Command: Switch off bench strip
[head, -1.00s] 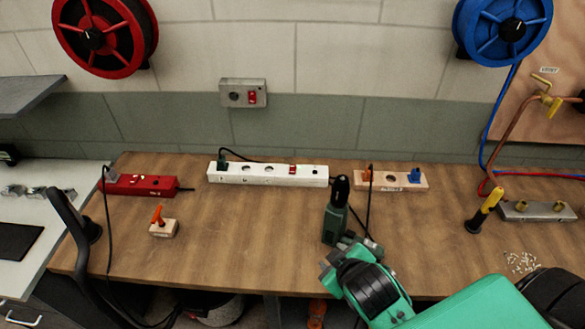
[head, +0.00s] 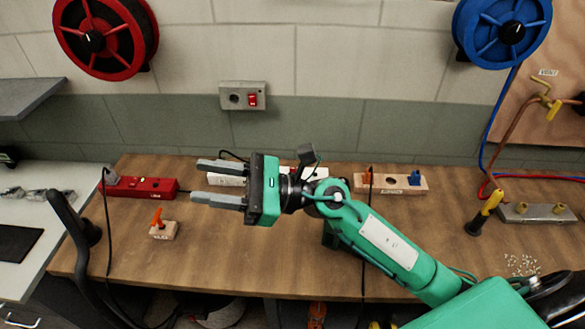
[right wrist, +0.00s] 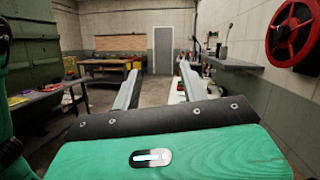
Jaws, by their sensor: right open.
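A white power strip (head: 226,181) lies along the back of the wooden bench. My right gripper and forearm cover its middle, and its red switch is mostly hidden. A red power strip (head: 140,187) with a grey plug lies at the back left of the bench. My right gripper (head: 195,182) points left in front of the white strip, open, with nothing between its fingers. In this view it overlaps the strip's left end; I cannot tell its height above the bench. The open fingers also show in the right wrist view (right wrist: 159,70). My left gripper is not in view.
A small block with an orange lever (head: 163,229) stands front left. A wooden socket board (head: 390,183) lies right of my arm. A yellow-handled tool (head: 485,212) stands farther right. A wall box with a red switch (head: 243,96) hangs above. The front middle bench is clear.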

